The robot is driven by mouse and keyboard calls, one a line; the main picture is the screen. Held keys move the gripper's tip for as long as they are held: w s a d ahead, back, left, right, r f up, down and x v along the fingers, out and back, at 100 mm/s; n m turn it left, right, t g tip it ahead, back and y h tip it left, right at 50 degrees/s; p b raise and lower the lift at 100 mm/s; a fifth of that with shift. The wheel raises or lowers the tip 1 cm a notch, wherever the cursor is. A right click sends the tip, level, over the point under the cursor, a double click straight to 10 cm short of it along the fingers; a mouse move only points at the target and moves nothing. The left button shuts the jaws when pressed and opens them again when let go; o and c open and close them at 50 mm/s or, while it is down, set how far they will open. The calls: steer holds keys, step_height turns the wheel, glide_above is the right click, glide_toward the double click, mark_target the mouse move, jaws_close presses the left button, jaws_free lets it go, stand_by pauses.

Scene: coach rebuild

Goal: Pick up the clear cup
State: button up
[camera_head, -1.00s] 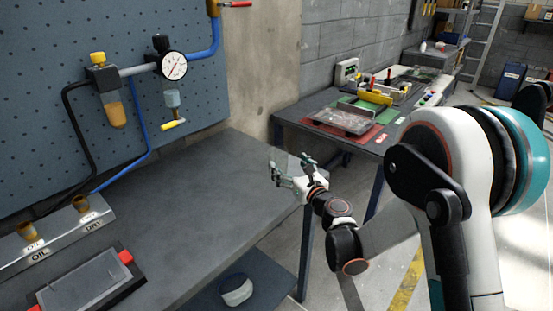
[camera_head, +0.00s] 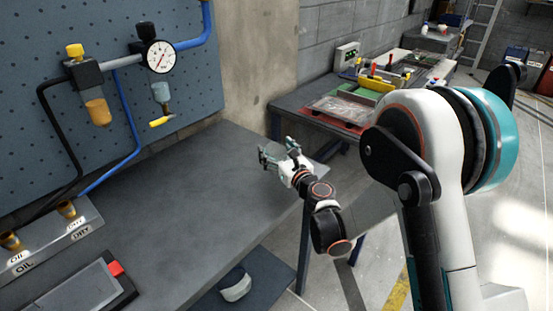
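A small clear, bluish cup (camera_head: 161,92) hangs below the gauge on the wall pipework, with a yellow-tipped lever under it. I see no loose clear cup on the bench. An amber cup (camera_head: 98,112) hangs to its left under a yellow cap. My gripper (camera_head: 279,151) is over the right end of the dark bench (camera_head: 190,185), well to the right of and lower than the clear cup. Its fingers look spread and empty.
A holder marked OIL and DRY (camera_head: 50,238) with two amber pieces stands at the bench's left, behind a dark tray (camera_head: 75,292). The bench middle is clear. A pale-and-dark object (camera_head: 235,284) sits on the lower shelf. A cluttered second table (camera_head: 290,103) stands behind my gripper.

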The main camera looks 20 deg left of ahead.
steer(key=c, duration=0.6)
